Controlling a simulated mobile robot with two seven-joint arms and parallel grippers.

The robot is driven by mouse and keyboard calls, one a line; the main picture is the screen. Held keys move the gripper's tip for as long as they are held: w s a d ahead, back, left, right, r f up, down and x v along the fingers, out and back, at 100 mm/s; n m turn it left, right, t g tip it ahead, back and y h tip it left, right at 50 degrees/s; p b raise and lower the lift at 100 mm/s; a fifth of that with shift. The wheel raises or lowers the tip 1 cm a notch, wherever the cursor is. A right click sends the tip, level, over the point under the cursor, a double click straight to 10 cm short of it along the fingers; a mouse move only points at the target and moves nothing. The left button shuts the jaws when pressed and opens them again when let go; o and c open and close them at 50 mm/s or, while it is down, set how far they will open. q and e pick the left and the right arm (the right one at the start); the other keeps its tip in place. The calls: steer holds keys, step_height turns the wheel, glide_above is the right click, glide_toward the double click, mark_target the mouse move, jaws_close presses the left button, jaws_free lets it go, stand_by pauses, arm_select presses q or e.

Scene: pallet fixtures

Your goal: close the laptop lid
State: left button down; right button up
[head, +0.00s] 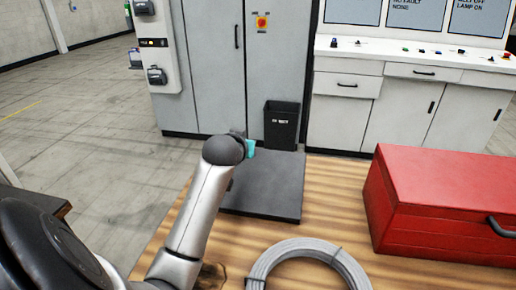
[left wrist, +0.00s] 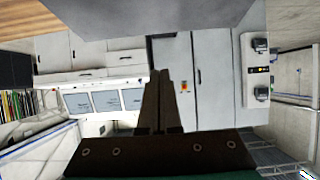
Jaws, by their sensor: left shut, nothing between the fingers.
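A dark grey laptop (head: 275,190) lies on the wooden table and looks like a flat slab, with its lid seemingly down on the base. No screen or keys show. My left arm reaches over the laptop's left side from the front. The left gripper is mostly hidden behind my wrist in the head view, near the laptop's far left corner. In the left wrist view, its two dark fingers (left wrist: 160,72) are together with nothing between them. A grey surface (left wrist: 150,15), likely the laptop, spans the top of that upside-down view, apart from the fingertips. My right gripper is out of view.
A red toolbox (head: 430,195) stands on the table (head: 335,205) right of the laptop. A coil of grey cable (head: 300,247) lies at the front. A black bin (head: 281,125) and grey cabinets (head: 215,70) stand beyond the table.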

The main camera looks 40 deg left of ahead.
arm_select(q)
steer(key=b, duration=0.2)
glide_above(254, 159)
steer(key=s, duration=0.1)
steer(key=f, duration=0.4)
steer(key=shift+d, duration=0.2)
steer(key=shift+w+a+f, duration=0.1)
steer(key=shift+w+f, duration=0.1)
steer(key=shift+f, duration=0.45)
steer(key=shift+w+a+f, duration=0.1)
steer(key=shift+w+f, duration=0.1)
steer(key=shift+f, duration=0.4)
steer(key=shift+w+a+f+b, duration=0.1)
steer(key=shift+w+f+b, duration=0.1)
steer(key=shift+f, duration=0.2)
steer(key=shift+w+a+f+b, duration=0.1)
steer(key=shift+f+b, duration=0.05)
steer(key=shift+f, duration=0.2)
